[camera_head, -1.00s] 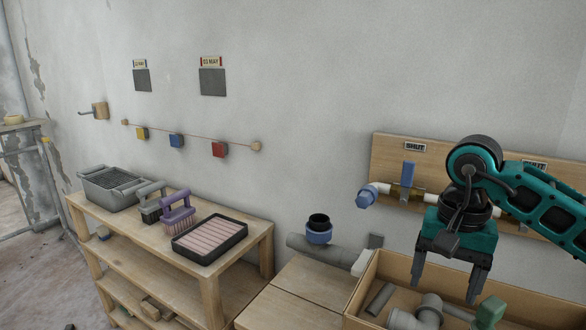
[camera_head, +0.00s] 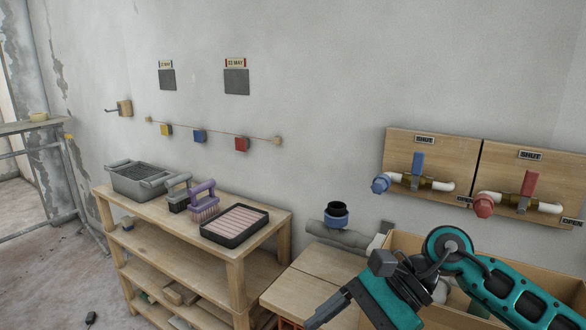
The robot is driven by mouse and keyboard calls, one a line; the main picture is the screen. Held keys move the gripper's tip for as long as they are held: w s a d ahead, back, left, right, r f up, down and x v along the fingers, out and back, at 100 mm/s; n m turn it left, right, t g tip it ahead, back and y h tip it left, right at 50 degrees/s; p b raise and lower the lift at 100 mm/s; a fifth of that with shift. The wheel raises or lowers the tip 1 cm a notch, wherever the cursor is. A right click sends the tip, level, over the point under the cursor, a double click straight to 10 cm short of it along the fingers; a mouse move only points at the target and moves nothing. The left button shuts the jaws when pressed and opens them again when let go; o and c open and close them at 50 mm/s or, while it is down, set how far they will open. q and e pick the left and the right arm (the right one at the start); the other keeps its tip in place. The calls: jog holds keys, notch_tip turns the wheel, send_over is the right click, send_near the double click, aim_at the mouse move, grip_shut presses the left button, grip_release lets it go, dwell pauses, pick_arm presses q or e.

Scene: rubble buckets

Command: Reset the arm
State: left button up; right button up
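My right arm comes in from the lower right in teal. Its gripper (camera_head: 330,312) hangs at the bottom of the head view, tilted down to the left, in front of the wooden bench by the box. Its fingers show edge-on, so I cannot tell whether they are apart. I see nothing clearly held in it. My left gripper is not in view.
A wooden box (camera_head: 400,243) with grey pipe parts stands behind my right arm. Two valve boards with a blue handle (camera_head: 417,165) and a red handle (camera_head: 528,184) hang above. A shelf (camera_head: 237,255) at left carries a grey tub (camera_head: 140,181), brushes (camera_head: 204,205) and a black tray (camera_head: 235,227).

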jog(key=a+r+m+t+y, duration=0.2)
jog(key=a+r+m+y, duration=0.3)
jog(key=m+y, duration=0.5)
jog(key=w+d+f+m+t+h, duration=0.1)
jog(key=d+f+m+t+h, duration=0.4)
jog(key=m, duration=0.6)
jog(key=w+d+f+m+t+h, duration=0.1)
jog(key=w+f+m+t+h, duration=0.15)
jog(key=m+t, duration=0.7)
jog(key=w+d+f+m+t+h, duration=0.1)
jog(key=d+f+m+t+h, duration=0.3)
jog(key=m, duration=1)
jog(key=s+d+f+m+g+h, duration=0.3)
jog(key=s+f+m, duration=0.3)
jog(key=f, duration=0.3)
jog(key=s+d+f+m+g+h, duration=0.3)
jog(key=s+f+m, duration=0.3)
jog(key=f+m, duration=0.2)
notch_tip(320, 180, down, 2)
jog(key=shift+s+d+f+g+h, duration=0.1)
jog(key=shift+s+d+g+h, duration=0.2)
jog(key=shift+s+g+h, duration=0.05)
